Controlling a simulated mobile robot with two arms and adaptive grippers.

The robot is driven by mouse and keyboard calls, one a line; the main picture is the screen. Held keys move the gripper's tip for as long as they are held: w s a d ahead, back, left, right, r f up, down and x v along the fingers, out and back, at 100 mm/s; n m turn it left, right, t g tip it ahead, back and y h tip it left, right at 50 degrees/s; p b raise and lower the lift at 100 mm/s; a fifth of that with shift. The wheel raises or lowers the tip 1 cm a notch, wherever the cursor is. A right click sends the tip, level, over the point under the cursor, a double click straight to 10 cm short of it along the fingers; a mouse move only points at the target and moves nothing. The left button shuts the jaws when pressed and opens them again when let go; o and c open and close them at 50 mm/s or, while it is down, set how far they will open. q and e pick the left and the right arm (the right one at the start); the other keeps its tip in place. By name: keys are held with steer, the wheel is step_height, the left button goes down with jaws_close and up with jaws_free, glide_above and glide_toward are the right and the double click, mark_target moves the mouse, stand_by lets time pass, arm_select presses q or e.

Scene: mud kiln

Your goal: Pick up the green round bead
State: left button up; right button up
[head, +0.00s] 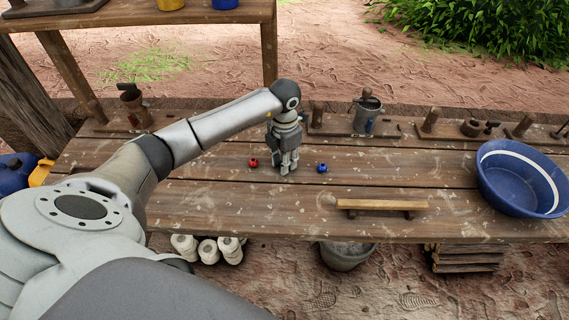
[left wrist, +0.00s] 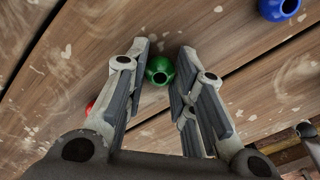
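The green round bead (left wrist: 159,71) lies on the wooden table, between the fingertips of my left gripper (left wrist: 160,60) in the left wrist view. The fingers stand apart with a gap visible beside the bead, so the gripper is open around it. In the head view my left gripper (head: 287,168) points straight down at the table between a red bead (head: 253,162) and a blue bead (head: 322,168). The green bead is hidden there behind the fingers. My right gripper is in neither view.
The blue bead also shows in the left wrist view (left wrist: 278,9), and the red one peeks out beside a finger. A small wooden rack (head: 382,205) and a blue basin (head: 519,180) stand to the right.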

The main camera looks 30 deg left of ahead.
arm_select(q)
steer(key=shift+c, duration=0.8)
steer(key=shift+r, duration=0.1)
